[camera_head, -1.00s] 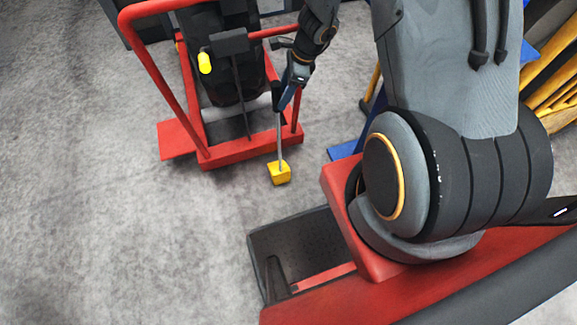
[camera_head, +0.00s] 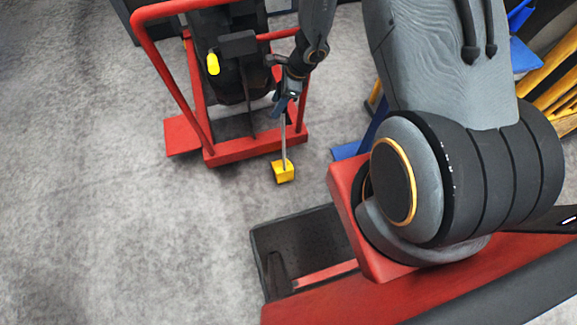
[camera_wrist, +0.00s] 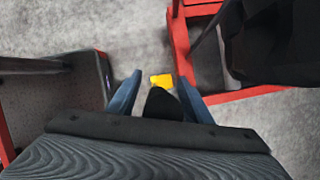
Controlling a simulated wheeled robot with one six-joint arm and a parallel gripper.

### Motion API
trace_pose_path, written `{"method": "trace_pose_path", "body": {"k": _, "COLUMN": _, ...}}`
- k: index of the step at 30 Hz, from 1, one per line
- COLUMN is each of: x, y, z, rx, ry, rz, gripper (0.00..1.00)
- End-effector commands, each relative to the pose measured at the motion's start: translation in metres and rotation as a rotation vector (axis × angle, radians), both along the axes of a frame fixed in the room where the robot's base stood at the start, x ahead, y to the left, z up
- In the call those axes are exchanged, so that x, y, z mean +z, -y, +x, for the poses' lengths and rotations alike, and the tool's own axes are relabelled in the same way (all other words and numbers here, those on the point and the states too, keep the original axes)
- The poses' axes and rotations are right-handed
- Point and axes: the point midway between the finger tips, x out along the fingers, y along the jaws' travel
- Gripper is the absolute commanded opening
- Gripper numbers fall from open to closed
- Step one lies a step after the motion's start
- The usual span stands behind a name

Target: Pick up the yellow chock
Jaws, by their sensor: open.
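The yellow chock (camera_head: 284,173) is a small block on the grey floor in the head view, with a thin grey upright handle rising from it. In the wrist view the yellow chock (camera_wrist: 161,80) shows beyond my fingers, and the dark grip (camera_wrist: 162,104) at the handle's top stands between them. My gripper (camera_head: 284,100) is at the upper end of the handle in the head view and covers its top. Its two blue fingers are apart in the wrist view, one on each side of the grip. I cannot tell whether either finger touches it.
A red-framed cart (camera_head: 240,151) carrying a dark bulky load stands just behind the chock. My own red base is at the lower right. Blue and yellow items (camera_head: 555,75) are at the right edge. The floor at left is clear.

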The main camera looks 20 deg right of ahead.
Motion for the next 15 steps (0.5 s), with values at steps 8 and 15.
{"method": "trace_pose_path", "body": {"k": 8, "x": -0.0003, "y": 0.0006, "z": 0.0, "rx": -0.001, "ry": 0.001, "rz": 0.0, "gripper": 0.35}}
{"method": "trace_pose_path", "body": {"k": 15, "x": 0.0006, "y": 0.0007, "z": 0.0011, "rx": -0.002, "ry": 0.002, "rz": 0.001, "gripper": 0.01}}
